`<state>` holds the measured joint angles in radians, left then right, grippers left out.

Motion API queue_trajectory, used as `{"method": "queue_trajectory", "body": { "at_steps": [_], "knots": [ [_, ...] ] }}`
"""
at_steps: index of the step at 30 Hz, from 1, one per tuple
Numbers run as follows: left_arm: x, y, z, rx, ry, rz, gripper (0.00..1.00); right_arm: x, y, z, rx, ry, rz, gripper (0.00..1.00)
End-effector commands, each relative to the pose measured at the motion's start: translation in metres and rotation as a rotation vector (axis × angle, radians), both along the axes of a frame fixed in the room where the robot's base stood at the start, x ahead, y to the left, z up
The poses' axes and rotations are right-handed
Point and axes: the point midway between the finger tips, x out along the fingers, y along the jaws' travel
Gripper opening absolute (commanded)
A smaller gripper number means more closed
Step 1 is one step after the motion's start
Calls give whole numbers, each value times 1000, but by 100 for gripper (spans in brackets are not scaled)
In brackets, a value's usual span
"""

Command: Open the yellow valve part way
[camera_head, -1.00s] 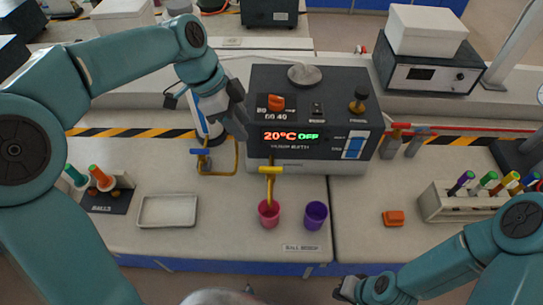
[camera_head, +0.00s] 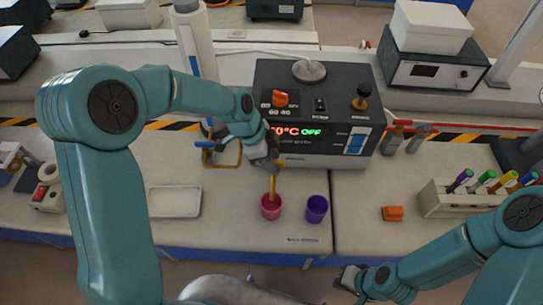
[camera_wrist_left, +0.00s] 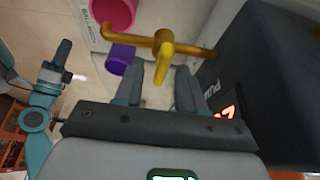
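The yellow valve (camera_wrist_left: 163,62) shows its lever between the two fingers of my left gripper (camera_wrist_left: 160,88) in the left wrist view. The fingers stand apart with gaps beside the lever; I see no firm grip. In the head view my left gripper (camera_head: 268,163) hides most of the valve (camera_head: 281,163). Its yellow pipe (camera_head: 272,185) comes down toward the pink cup (camera_head: 271,209). My right gripper (camera_head: 349,280) is low in the head view, away from the valve; its fingers are too small to read.
A purple cup (camera_head: 316,209) stands right of the pink one. The dark water bath (camera_head: 330,110) with a lit display is close behind my left gripper. A blue-handled valve (camera_head: 206,145) is to the left, beside a white tray (camera_head: 174,201).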

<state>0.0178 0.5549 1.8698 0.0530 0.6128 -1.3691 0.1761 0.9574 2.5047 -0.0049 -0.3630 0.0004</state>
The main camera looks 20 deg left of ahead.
Motion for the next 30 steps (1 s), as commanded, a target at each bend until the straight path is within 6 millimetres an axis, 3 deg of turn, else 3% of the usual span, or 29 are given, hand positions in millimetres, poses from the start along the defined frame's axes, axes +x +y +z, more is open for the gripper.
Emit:
{"method": "queue_trajectory", "body": {
  "at_steps": [6,8,10,20,30],
  "knots": [
    [1,0,-1,0,-1,0,39,0,0,0,0,0,0,0],
    [1,0,-1,0,-1,0,23,0,0,0,0,0,0,0],
    [1,0,0,0,-1,0,0,0,0,0,0,0,0,0],
    [0,0,-1,0,0,20,0,0,0,-4,0,0,0,0],
    [-1,0,-4,0,-4,207,0,0,0,-27,0,0,0,0]
  ]
}}
